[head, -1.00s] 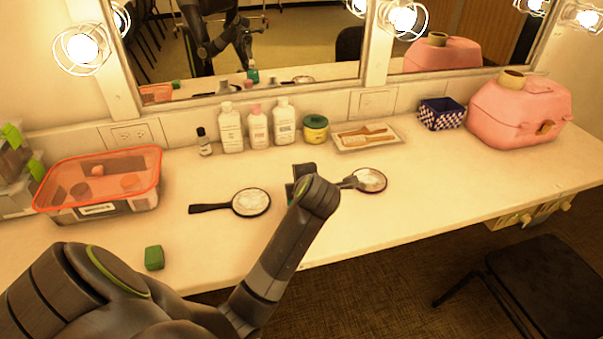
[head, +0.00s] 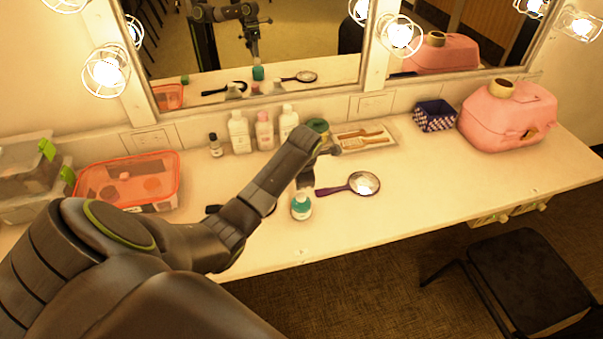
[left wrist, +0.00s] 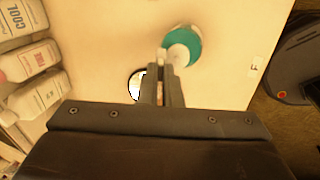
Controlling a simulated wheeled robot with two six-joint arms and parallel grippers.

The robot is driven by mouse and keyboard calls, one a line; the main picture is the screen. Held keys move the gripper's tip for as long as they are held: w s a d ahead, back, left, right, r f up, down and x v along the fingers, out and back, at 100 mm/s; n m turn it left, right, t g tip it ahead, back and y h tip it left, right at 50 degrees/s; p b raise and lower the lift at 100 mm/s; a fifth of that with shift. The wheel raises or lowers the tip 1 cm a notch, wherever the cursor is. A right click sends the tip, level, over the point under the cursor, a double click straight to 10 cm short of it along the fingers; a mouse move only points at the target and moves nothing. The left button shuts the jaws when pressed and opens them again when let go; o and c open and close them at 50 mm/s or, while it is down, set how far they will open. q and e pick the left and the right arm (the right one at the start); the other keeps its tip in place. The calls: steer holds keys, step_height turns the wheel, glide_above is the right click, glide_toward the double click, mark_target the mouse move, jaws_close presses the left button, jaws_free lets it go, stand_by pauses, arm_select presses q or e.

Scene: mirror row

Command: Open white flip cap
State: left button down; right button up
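A teal bottle (head: 301,208) with a white cap stands on the counter near its front edge. In the left wrist view the bottle (left wrist: 183,48) shows from above, with its white cap (left wrist: 178,54) just beside my fingertips. My left gripper (head: 304,182) points down at the top of the bottle. In the left wrist view the left gripper (left wrist: 165,62) has its fingers close together, with nothing seen held between them. Whether the fingers touch the cap is unclear, and whether the cap's lid is up cannot be told. My right gripper is not in view.
A hand mirror (head: 364,184) lies right of the bottle; another is mostly hidden behind my arm. Several white-and-pink bottles (head: 264,130) stand at the back. An orange-rimmed box (head: 150,205) is left, a pink case (head: 505,118) right. The counter's right front is clear.

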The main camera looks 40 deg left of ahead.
arm_select(q)
steer(key=shift+w+a+r+g+h+p, duration=0.2)
steer(key=shift+w+a+g+h+p, duration=0.2)
steer(key=shift+g+h+p, duration=0.15)
steer(key=shift+w+a+f+g+h, duration=0.1)
steer(key=shift+w+a+g+h, duration=0.05)
steer(key=shift+g+h, duration=0.15)
steer(key=shift+w+a+f+g+h, duration=0.1)
steer(key=shift+w+g+h, duration=0.05)
steer(key=shift+g+h, duration=0.15)
steer(key=shift+w+a+f+g+h+b, duration=0.25)
steer(key=shift+g+h+b, duration=0.15)
steer(key=shift+b, duration=0.4)
steer(key=g+h+b, duration=0.1)
steer(key=b, duration=0.5)
steer(key=w+a+f+g+h+b, duration=0.1)
steer(key=g+h+b, duration=0.1)
steer(key=b, duration=0.4)
steer(key=shift+w+a+b, duration=0.1)
steer(key=shift+a+b, duration=0.1)
steer(key=shift+b, duration=0.2)
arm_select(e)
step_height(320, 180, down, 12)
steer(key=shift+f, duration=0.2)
